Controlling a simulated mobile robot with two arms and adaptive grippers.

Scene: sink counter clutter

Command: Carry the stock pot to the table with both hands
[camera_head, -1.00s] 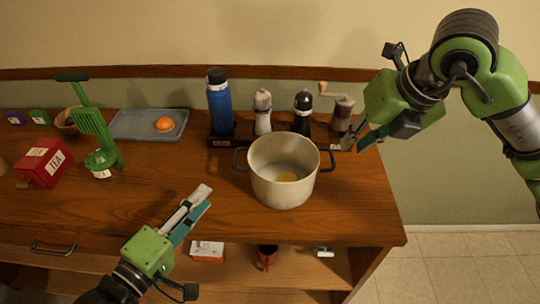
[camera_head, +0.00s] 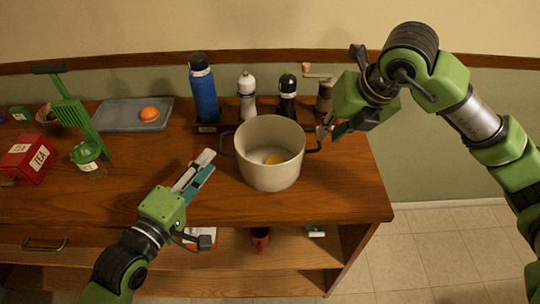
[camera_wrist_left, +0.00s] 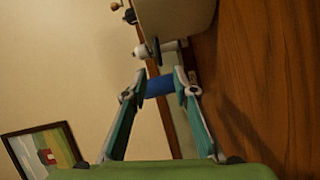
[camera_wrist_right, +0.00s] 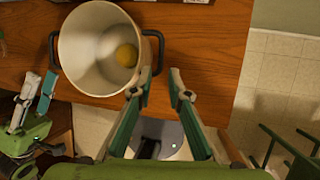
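The cream stock pot (camera_head: 258,172) stands upright on the wooden counter, with a yellow round item (camera_head: 273,158) inside. It has a dark left handle (camera_head: 226,145) and a right handle (camera_wrist_right: 154,52). My left gripper (camera_head: 204,164) is open and empty, left of the pot and a little short of its left handle; in the left wrist view (camera_wrist_left: 160,82) its fingers are apart. My right gripper (camera_head: 328,130) is at the right handle; in the right wrist view (camera_wrist_right: 160,84) its fingers are apart, with the handle just beyond the tips. Contact is unclear.
A blue bottle (camera_head: 202,92), white mill (camera_head: 247,97), dark mill (camera_head: 287,97) and grinder (camera_head: 324,95) stand close behind the pot. Green furniture (camera_wrist_right: 290,145) stands on the floor at right.

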